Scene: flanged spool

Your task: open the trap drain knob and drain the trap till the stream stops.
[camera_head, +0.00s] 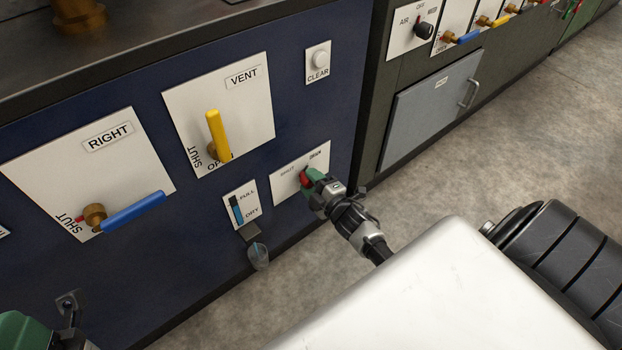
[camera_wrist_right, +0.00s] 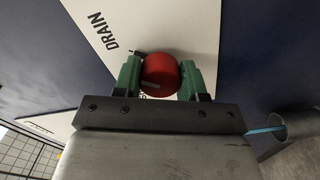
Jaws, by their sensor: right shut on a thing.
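The red drain knob (camera_head: 304,179) sits on a white plate marked SHUT and DRAIN, low on the blue panel. My right gripper (camera_head: 311,182) is shut on it; the wrist view shows the red knob (camera_wrist_right: 160,75) between the two green fingers. The knob's exact angle is hard to tell. Left of it is a FULL/DRY gauge (camera_head: 237,210) with a blue column along much of its slot. In the wrist view, a thin blue streak (camera_wrist_right: 262,130) reaches the cup's mouth. My left gripper (camera_head: 25,332) is cut off at bottom left.
A yellow VENT lever (camera_head: 218,136) and a blue RIGHT lever (camera_head: 133,212) stand out from the panel. A white CLEAR button (camera_head: 319,60) is above the drain plate. A grey cabinet door (camera_head: 432,108) is to the right. Open floor lies in front.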

